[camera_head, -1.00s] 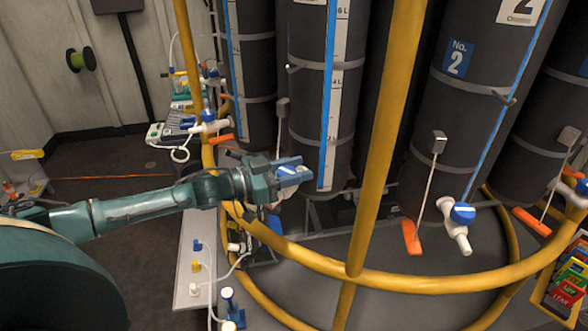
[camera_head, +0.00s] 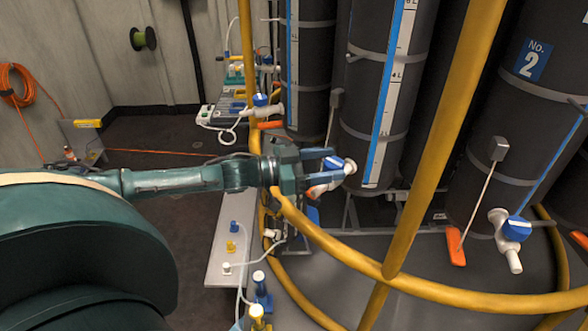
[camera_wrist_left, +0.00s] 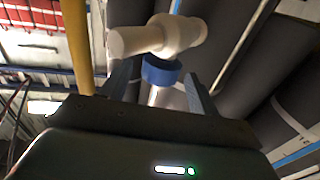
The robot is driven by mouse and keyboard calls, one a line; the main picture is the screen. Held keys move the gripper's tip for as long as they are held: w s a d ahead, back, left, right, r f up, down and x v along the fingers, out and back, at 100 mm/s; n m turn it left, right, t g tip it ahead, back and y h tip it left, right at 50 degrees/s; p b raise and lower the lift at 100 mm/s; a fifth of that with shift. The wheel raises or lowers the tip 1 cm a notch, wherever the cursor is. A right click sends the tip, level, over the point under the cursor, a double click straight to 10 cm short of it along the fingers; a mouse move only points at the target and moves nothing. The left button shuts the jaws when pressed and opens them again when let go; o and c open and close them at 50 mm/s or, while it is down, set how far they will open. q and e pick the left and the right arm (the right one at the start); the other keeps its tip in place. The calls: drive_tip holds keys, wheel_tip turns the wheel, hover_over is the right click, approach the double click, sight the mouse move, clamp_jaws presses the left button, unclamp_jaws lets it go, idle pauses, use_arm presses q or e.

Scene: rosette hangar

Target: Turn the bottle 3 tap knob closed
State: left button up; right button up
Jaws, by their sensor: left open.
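My left gripper (camera_head: 326,166) is open, with its two fingers on either side of the blue tap knob (camera_head: 334,163) of the middle dark bottle (camera_head: 350,150). No number shows on this bottle. The white tap body (camera_head: 349,168) shows just past the fingertips. In the left wrist view, the blue knob (camera_wrist_left: 162,70) is between the open fingers (camera_wrist_left: 160,78), below the white tap (camera_wrist_left: 160,38). Whether a finger touches the knob I cannot tell. My right gripper is not in view.
A yellow rail ring (camera_head: 430,291) and upright yellow post (camera_head: 440,130) stand in front of the bottles. Bottle No. 2 (camera_head: 500,150), with its own blue-knobbed tap (camera_head: 516,229), is at right. A pale bench (camera_head: 228,262) with small valves lies below my arm. Dark floor is clear at left.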

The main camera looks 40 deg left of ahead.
use_arm(q)
drive_tip(key=v, duration=0.9)
drive_tip(key=shift+s, duration=0.2)
drive_tip(key=shift+a, duration=0.1)
drive_tip(key=s+d+f+n+g+y, duration=0.1)
drive_tip(key=s+d+f+n+y, duration=0.1)
drive_tip(key=s+d+f, duration=0.3)
drive_tip(key=s+d+f+n+g+y, duration=0.1)
drive_tip(key=s+d+f+n+y, duration=0.1)
drive_tip(key=s+d+f+y, duration=0.2)
drive_tip(key=s+d+f+n+g+y, duration=0.1)
drive_tip(key=s+d+f, duration=0.5)
drive_tip(key=f, duration=1)
drive_tip(key=d+n+y, duration=0.1)
drive_tip(key=d+y, duration=0.1)
drive_tip(key=d, duration=0.1)
drive_tip(key=shift+d+f+y, duration=0.2)
drive_tip(key=shift+f+y, duration=0.1)
drive_tip(key=shift+f, duration=0.1)
